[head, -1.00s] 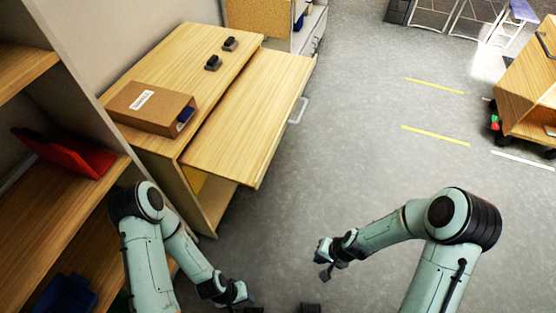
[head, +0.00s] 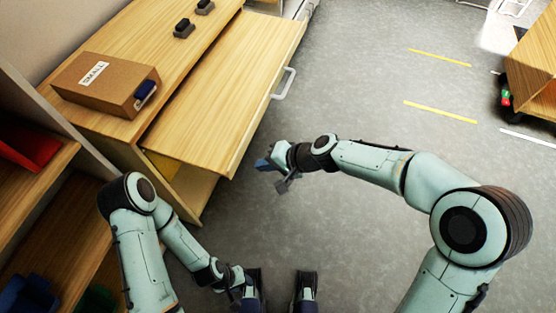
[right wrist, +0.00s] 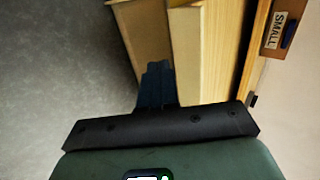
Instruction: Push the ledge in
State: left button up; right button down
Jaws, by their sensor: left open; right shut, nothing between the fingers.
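The ledge (head: 225,95) is a light wooden board pulled out from the side of a wooden cabinet (head: 115,118), with a pale handle (head: 284,84) on its outer edge. My right gripper (head: 263,164) is shut and empty, apart from the ledge, just beyond its near outer corner. In the right wrist view, the shut dark fingers (right wrist: 157,80) point toward the wooden furniture, with the ledge (right wrist: 186,55) ahead. My left gripper (head: 238,284) is open and low at the bottom of the head view, away from the ledge.
A brown box labelled SMALL (head: 105,84) and two small dark objects (head: 184,28) stand on the cabinet top. A shelf unit with a red item (head: 30,145) is at left. Grey floor (head: 370,75) is open to the right, up to a wooden cart (head: 532,65).

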pick_arm(q)
jog(key=shift+s+r+p, duration=0.1)
jog(key=shift+r+p, duration=0.15)
jog(key=shift+p, duration=0.15)
pick_arm(e)
jog(key=shift+w+a+f, duration=0.2)
jog(key=shift+w+a, duration=0.1)
jog(key=shift+a, duration=0.5)
jog(key=shift+w+a+f, duration=0.15)
jog(key=shift+w+a, duration=0.1)
jog(key=shift+a, duration=0.6)
jog(key=shift+w+a+f, duration=0.2)
jog(key=shift+w+a, duration=0.1)
jog(key=shift+a, duration=0.5)
